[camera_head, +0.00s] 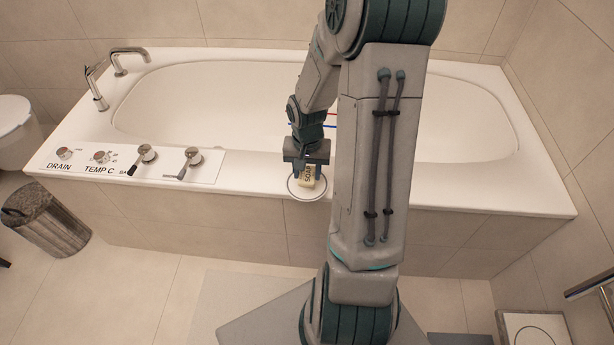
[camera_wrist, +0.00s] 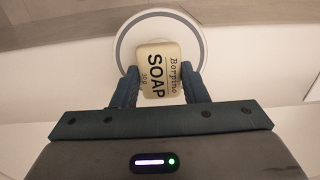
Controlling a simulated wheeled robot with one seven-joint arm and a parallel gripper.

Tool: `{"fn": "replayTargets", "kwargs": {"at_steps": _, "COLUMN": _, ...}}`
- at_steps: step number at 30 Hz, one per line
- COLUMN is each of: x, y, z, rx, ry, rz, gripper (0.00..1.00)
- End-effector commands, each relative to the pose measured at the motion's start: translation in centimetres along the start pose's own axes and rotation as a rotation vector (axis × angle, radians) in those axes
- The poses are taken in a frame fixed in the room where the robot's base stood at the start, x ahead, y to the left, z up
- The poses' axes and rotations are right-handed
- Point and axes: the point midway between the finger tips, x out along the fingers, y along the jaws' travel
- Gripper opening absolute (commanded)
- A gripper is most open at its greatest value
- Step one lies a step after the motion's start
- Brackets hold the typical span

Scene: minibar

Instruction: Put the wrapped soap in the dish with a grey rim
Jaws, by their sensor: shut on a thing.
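The wrapped soap (camera_wrist: 159,70) is a pale yellow block with dark lettering reading SOAP. It also shows in the head view (camera_head: 308,177). My gripper (camera_wrist: 161,88) is shut on the soap, with one dark finger on each side of it. In the head view my gripper (camera_head: 307,166) points down at the tub's front ledge. The dish with a grey rim (camera_wrist: 122,45) is round and white, and lies behind the soap in the wrist view. In the head view the dish (camera_head: 291,191) is below the soap. I cannot tell whether the soap touches the dish.
The white bathtub (camera_head: 470,185) spans the view. A control panel (camera_head: 125,164) with several knobs and levers lies left of the dish, and a tap (camera_head: 128,60) stands at the back left. A bin (camera_head: 47,220) stands on the floor. The ledge right of my arm is clear.

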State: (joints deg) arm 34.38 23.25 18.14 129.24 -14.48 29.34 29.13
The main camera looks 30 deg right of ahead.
Motion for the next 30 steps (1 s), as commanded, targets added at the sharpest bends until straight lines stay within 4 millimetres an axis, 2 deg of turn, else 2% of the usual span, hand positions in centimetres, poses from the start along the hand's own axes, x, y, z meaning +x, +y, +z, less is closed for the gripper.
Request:
{"fn": "replayTargets", "kwargs": {"at_steps": 1, "x": 1.2, "y": 0.0, "z": 0.1, "rx": 0.0, "ry": -0.003, "rz": 0.0, "gripper": 0.18}}
{"fn": "replayTargets", "kwargs": {"at_steps": 3, "x": 1.9, "y": 0.0, "z": 0.0, "rx": -0.001, "ry": -0.002, "rz": 0.0, "gripper": 0.18}}
{"fn": "replayTargets", "kwargs": {"at_steps": 11, "x": 1.9, "y": 0.0, "z": 0.0, "rx": 0.0, "ry": 0.0, "rz": 0.0, "gripper": 0.18}}
{"fn": "replayTargets", "kwargs": {"at_steps": 19, "x": 2.8, "y": -0.1, "z": 0.1, "rx": -0.001, "ry": 0.0, "rz": 0.0, "gripper": 0.18}}
{"fn": "replayTargets", "kwargs": {"at_steps": 20, "x": 2.6, "y": 0.0, "z": 0.0, "rx": -0.001, "ry": 0.0, "rz": 0.0, "gripper": 0.48}}
{"fn": "replayTargets", "kwargs": {"at_steps": 21, "x": 2.6, "y": 0.0, "z": 0.0, "rx": -0.001, "ry": 0.0, "rz": 0.0, "gripper": 0.59}}
{"fn": "replayTargets", "kwargs": {"at_steps": 22, "x": 2.6, "y": 0.0, "z": 0.0, "rx": -0.001, "ry": 0.0, "rz": 0.0, "gripper": 0.62}}
{"fn": "replayTargets", "kwargs": {"at_steps": 30, "x": 2.5, "y": 0.0, "z": 0.0, "rx": 0.0, "ry": 0.0, "rz": 0.0, "gripper": 0.62}}
